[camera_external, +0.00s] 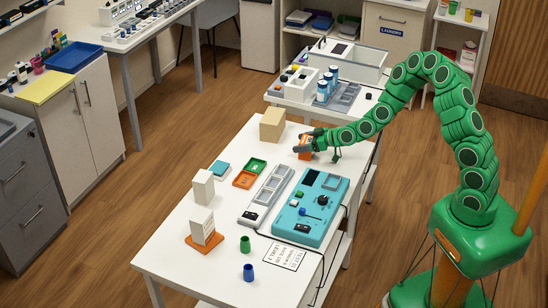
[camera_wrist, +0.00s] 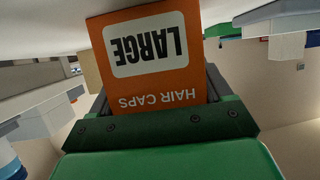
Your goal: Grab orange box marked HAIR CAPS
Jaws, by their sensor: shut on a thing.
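The orange box (camera_wrist: 150,75) fills the middle of the wrist view. Its white label reads LARGE and the words HAIR CAPS stand beside it, both upside down in that view. My gripper (camera_wrist: 160,120) is shut on the box. In the external view the same orange box (camera_external: 305,145) is between the jaws of my gripper (camera_external: 303,148), at the far right part of the white table (camera_external: 172,250). I cannot tell whether the box touches the table top.
A tan box (camera_external: 272,124) stands close to the left of my gripper. A teal device (camera_external: 324,207), a grey strip panel (camera_external: 267,195), green and orange trays (camera_external: 243,180) and white boxes (camera_external: 203,187) occupy the table. A second table with bottles (camera_external: 323,90) stands behind.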

